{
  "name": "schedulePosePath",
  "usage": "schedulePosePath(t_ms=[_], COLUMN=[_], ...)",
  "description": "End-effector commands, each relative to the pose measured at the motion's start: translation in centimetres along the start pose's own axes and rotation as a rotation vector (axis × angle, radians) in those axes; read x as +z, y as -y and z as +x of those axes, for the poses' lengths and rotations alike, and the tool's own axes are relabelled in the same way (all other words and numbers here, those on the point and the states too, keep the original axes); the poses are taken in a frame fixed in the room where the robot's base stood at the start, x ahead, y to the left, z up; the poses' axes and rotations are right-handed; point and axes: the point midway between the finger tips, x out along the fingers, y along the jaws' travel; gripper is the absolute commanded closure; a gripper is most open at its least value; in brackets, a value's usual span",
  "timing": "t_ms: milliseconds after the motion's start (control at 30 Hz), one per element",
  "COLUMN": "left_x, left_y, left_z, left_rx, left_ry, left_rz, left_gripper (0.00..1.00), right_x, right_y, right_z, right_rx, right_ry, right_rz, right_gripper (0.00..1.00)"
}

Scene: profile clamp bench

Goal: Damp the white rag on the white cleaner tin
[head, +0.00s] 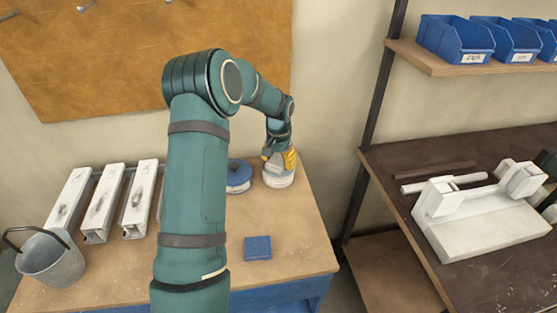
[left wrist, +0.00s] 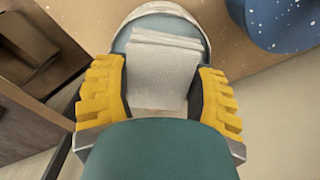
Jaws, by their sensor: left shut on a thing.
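The white cleaner tin (head: 279,180) stands near the back right corner of the wooden bench. My left gripper (head: 280,160) is right over its top, pointing down. In the left wrist view my left gripper (left wrist: 163,98) has its yellow fingers shut on the folded white rag (left wrist: 165,70), one finger on each side. The rag lies over the tin's grey-blue top, inside the pale rim (left wrist: 150,9). Whether the rag is pressed on the top or just above it, I cannot tell. The rag is hidden in the head view. My right gripper is not in view.
A blue tin (head: 238,178) stands close left of the white one; a blue block (head: 258,248) lies in front. White profiles (head: 91,205) and a grey bucket (head: 50,262) are at left. A dark bench (head: 420,158) with a white clamp fixture (head: 480,222) is at right.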

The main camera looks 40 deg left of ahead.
Motion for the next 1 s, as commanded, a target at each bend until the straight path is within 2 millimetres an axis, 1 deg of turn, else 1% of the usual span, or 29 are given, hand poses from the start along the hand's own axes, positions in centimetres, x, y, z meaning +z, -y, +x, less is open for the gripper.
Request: schedulePosePath(t_ms=[700, 1000], left_x=[0.01, 0.01], left_y=[0.00, 0.00], left_z=[0.83, 0.81], left_rx=[0.000, 0.000], left_ry=[0.000, 0.000], left_rz=[0.000, 0.000], left_gripper=[0.68, 0.68], right_x=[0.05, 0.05], right_y=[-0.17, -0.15], right_z=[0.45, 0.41], right_rx=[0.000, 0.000], right_ry=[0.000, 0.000], right_rz=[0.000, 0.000], right_gripper=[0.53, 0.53])
